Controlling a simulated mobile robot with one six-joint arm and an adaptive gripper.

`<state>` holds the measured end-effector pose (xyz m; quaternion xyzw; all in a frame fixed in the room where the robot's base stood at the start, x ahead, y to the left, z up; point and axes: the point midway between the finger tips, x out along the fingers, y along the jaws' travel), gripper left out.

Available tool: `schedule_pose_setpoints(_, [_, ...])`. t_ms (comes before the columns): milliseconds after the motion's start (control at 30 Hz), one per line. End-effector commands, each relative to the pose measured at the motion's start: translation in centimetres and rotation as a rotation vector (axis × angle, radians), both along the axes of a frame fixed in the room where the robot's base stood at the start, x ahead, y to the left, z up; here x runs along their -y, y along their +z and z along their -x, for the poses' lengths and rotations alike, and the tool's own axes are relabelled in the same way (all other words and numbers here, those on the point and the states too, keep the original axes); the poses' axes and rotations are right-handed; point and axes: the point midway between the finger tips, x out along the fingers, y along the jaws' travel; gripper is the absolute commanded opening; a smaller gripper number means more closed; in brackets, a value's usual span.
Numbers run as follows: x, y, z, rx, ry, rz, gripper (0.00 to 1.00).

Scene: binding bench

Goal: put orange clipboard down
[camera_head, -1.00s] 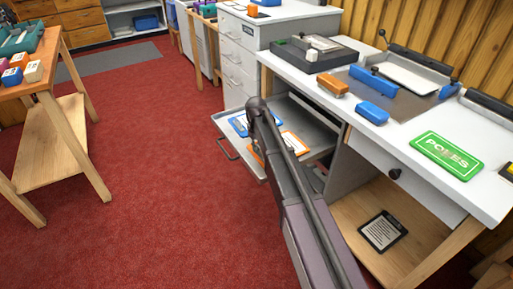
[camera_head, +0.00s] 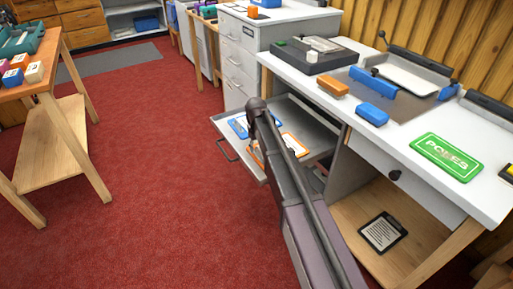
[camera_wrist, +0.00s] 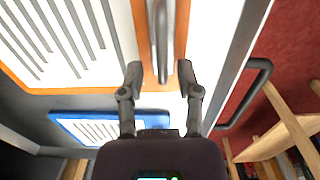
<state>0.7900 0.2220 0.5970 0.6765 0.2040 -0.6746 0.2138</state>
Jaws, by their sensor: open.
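The orange clipboard (camera_head: 294,146) lies in the pulled-out grey drawer (camera_head: 215,117), partly hidden behind my arm. In the wrist view the orange clipboard (camera_wrist: 14,82) is close, with lined white paper and a metal clip. My gripper (camera_wrist: 160,78) is open, its two fingers apart on either side of the clip end. I cannot tell whether the fingers touch the board. In the head view my gripper is hidden behind my own arm. A blue clipboard (camera_head: 238,124) lies beside the orange one in the drawer; it also shows in the wrist view (camera_wrist: 66,117).
The drawer handle (camera_head: 225,150) sticks out over red carpet. The white bench (camera_head: 420,118) above holds a green sign (camera_head: 446,156), a blue block (camera_head: 372,114) and an orange block (camera_head: 332,85). A dark clipboard (camera_head: 382,232) lies on the wooden shelf below. Carpet to the left is free.

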Motion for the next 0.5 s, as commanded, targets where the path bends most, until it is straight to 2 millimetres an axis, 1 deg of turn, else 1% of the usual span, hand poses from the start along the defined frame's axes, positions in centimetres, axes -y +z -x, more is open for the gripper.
schedule_pose_setpoints(33, [0.0,0.5,0.0,0.000,0.000,0.000,0.45])
schedule_pose_setpoints(500, [-0.1,4.3,0.0,0.000,0.000,0.000,0.45])
